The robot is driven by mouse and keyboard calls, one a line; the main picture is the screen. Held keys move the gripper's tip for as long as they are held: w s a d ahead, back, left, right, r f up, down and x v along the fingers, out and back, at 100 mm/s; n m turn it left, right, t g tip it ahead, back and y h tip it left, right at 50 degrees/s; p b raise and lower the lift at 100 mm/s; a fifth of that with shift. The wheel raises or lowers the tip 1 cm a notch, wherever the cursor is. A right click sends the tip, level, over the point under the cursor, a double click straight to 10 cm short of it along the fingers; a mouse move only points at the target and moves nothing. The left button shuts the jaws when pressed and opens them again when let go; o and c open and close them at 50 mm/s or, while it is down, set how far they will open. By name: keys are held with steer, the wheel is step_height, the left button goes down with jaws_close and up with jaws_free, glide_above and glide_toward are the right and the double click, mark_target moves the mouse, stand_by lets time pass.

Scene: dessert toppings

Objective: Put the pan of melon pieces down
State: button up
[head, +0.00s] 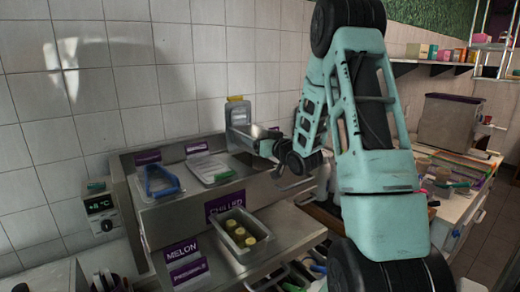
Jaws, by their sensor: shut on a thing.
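My gripper (266,146) is at the right end of the steel counter's upper level, at the end of my green arm. It is shut on a grey metal pan (257,131), only partly visible. A purple melon label (182,252) is left of that pan.
A lid with a blue handle (161,181) and a lid with a green tab (208,167) lie left on the upper level. The right-hand counter is cluttered. The lower ledge has bare room right of its pan.

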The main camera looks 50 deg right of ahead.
steer(key=shift+f+p, duration=0.8)
steer(key=shift+f, duration=1.3)
steer(key=shift+f+b, duration=0.6)
steer(key=shift+b, duration=0.3)
steer(key=o, duration=1.3)
steer(key=shift+c, duration=0.2)
